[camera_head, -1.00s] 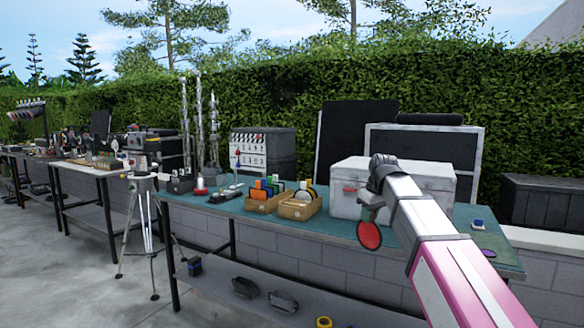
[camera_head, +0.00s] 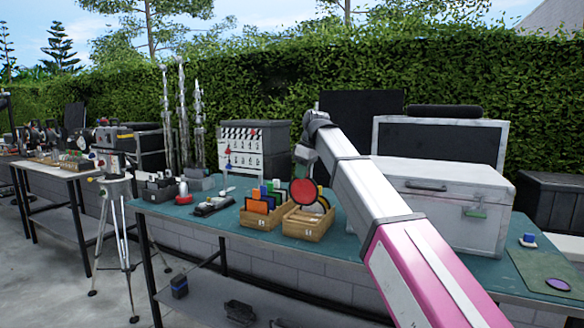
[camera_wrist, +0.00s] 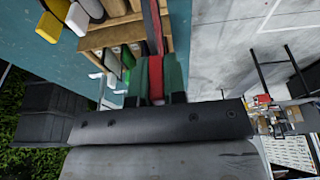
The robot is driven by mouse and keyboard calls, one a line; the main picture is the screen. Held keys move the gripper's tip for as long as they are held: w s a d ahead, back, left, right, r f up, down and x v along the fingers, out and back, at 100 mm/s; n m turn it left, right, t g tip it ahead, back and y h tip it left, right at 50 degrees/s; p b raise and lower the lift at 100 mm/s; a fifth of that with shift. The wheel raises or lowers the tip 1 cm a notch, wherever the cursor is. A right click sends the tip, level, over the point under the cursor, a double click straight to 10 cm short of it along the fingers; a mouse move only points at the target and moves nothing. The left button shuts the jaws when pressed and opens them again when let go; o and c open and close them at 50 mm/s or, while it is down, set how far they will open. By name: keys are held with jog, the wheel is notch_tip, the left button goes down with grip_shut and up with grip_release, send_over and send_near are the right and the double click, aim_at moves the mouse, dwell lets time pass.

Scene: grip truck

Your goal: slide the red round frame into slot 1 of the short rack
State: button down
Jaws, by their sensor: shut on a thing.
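The red round frame (camera_head: 304,191) hangs upright below my gripper, its red disc facing the head camera. My gripper (camera_wrist: 156,78) is shut on it; in the wrist view its red edge (camera_wrist: 156,60) shows between the two green fingers. In the head view the frame overlaps the right wooden rack (camera_head: 302,231), which holds a few round frames partly hidden behind it. The left wooden rack (camera_head: 258,221) holds several coloured rectangular pieces. I cannot read the rack labels or tell the slot numbers. Whether the frame touches the rack is unclear.
A white case (camera_head: 447,207) stands right of the racks, behind my arm. A dark tray (camera_head: 213,206) and a red-and-white item (camera_head: 184,193) lie left of them. A tripod (camera_head: 116,215) stands off the table's left end. The teal tabletop (camera_head: 345,250) is clear in front.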

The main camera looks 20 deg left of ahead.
jog(key=shift+w+d+x, duration=0.1)
jog(key=shift+w+x, duration=0.05)
jog(key=shift+x, duration=0.7)
jog(key=shift+w+d+x, duration=0.1)
jog(key=shift+w+x, duration=0.1)
jog(key=shift+x, duration=0.65)
jog(key=shift+w+d+x, duration=0.1)
jog(key=shift+w+x, duration=0.05)
jog(key=shift+x, duration=0.65)
jog(key=shift+f, duration=3.35)
jog(key=c, duration=1.1)
grip_release()
send_near(301, 203)
jog(key=w, duration=0.1)
jog(key=shift+w+r, duration=0.15)
